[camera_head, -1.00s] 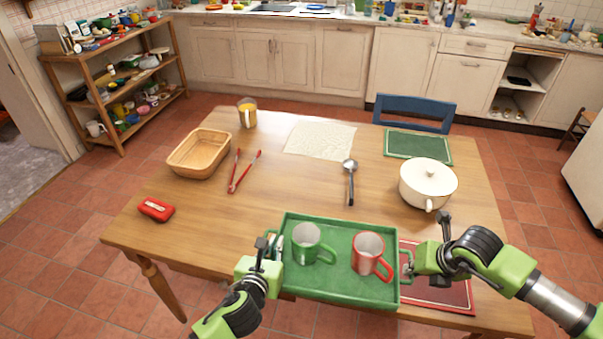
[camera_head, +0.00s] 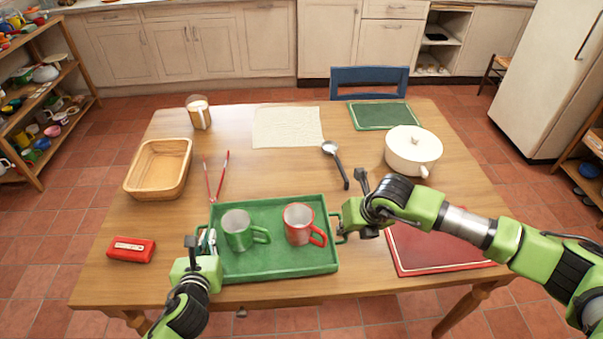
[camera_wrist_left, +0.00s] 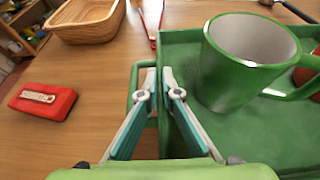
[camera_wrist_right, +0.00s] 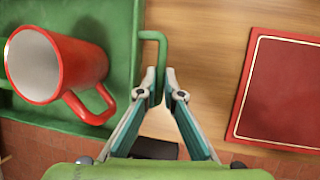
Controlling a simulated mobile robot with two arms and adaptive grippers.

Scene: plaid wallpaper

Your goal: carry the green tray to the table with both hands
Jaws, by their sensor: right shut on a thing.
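The green tray (camera_head: 275,267) lies over the front part of the wooden table (camera_head: 262,170); whether it touches the top is unclear. A green mug (camera_head: 237,230) and a red mug (camera_head: 298,224) stand upright on it. My left gripper (camera_wrist_left: 159,75) is at the tray's left side, its fingertips slightly apart; the handle bar shows just left of them, and I cannot tell whether they grip anything. My right gripper (camera_wrist_right: 160,85) is shut on the tray's right handle (camera_wrist_right: 158,48). The left gripper also shows in the head view (camera_head: 203,238).
A red mat (camera_head: 435,250) lies right of the tray. A wooden basket (camera_head: 158,168), red tongs (camera_head: 216,178), a red box (camera_head: 130,250), a ladle (camera_head: 337,165) and a white pot (camera_head: 413,150) surround it.

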